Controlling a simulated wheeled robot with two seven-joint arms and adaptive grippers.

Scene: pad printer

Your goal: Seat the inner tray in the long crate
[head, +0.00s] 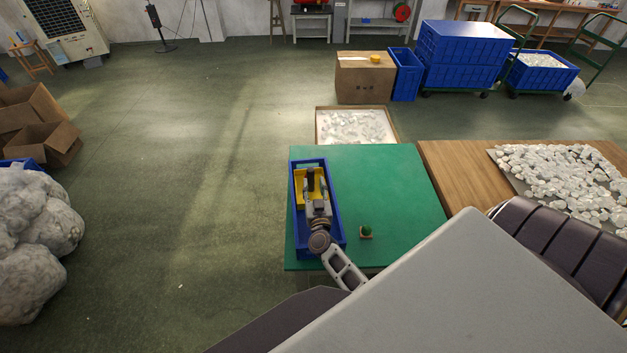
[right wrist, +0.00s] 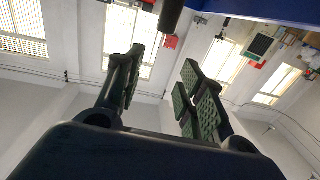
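The long blue crate (head: 340,236) lies on the green table top, its long side running away from me. The yellow inner tray (head: 300,192) shows inside the crate's outline, toward the far end. Whether it rests on the crate floor or sits tilted is hard to tell, as my right gripper covers its middle. My right gripper (head: 311,178) is over the tray. In the right wrist view the fingers of my right gripper (right wrist: 163,72) stand apart with nothing seen between them. A blue edge shows at that view's top right. My left gripper is not in view.
A small green knob on a brown base (head: 366,232) stands right of the crate on the green table (head: 410,190). A wooden table (head: 455,175) with a tray of white pieces adjoins on the right. A shallow box of white pieces (head: 355,126) lies beyond.

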